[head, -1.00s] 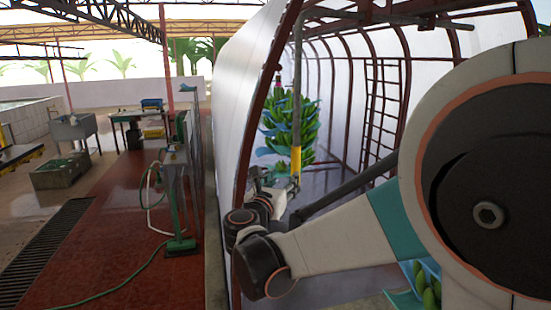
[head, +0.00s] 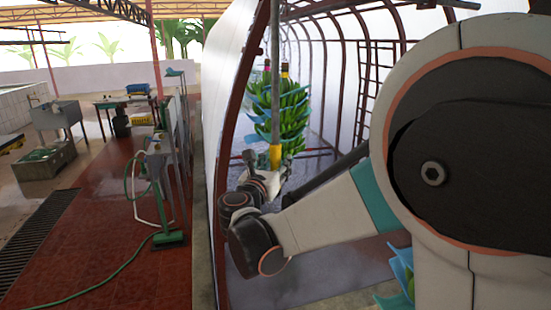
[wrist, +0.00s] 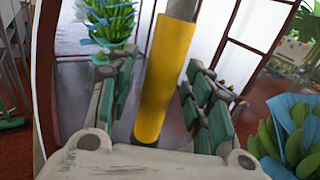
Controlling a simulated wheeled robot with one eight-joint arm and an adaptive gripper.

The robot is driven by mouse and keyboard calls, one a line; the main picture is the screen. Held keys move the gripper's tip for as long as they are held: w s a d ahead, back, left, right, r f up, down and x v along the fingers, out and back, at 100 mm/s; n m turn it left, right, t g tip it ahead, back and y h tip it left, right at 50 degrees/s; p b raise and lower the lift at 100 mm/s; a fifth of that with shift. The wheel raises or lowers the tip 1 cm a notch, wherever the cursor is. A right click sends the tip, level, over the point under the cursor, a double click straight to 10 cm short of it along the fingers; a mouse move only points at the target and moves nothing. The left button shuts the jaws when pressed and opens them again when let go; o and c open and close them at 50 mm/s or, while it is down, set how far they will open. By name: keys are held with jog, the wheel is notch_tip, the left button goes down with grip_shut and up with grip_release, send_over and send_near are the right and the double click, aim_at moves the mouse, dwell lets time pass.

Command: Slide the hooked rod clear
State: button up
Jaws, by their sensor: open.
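The hooked rod (head: 275,80) is a thin grey bar that hangs nearly upright, with a yellow sleeve (head: 275,157) at its lower end. Its upper end runs out of the head view, so its hook is not seen. In the wrist view the yellow sleeve (wrist: 165,75) stands between the two green-padded fingers of my gripper (wrist: 160,98), with gaps to both sides. My gripper (head: 267,172) is open around the sleeve's lower part. In the head view the rod crosses in front of a green banana bunch (head: 290,115) with blue sheets.
A curved frame of dark red bars with white sheeting (head: 232,90) stands close by on the left. Another bunch with blue sheets (wrist: 290,135) is near at right in the wrist view. A green stand with a hose (head: 165,200) is on the red floor.

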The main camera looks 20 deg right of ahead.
jog(key=shift+w+d, duration=0.1)
jog(key=shift+w, duration=0.05)
jog(key=shift+c, duration=0.8)
grip_shut()
jog(key=a+b, duration=0.2)
jog(key=a, duration=1.1)
jog(key=shift+a, duration=0.15)
jog(key=shift+o, duration=0.2)
grip_release()
jog(key=shift+a, duration=0.1)
jog(key=shift+o, duration=0.6)
jog(key=shift+a, duration=0.25)
jog(key=shift+d, duration=0.15)
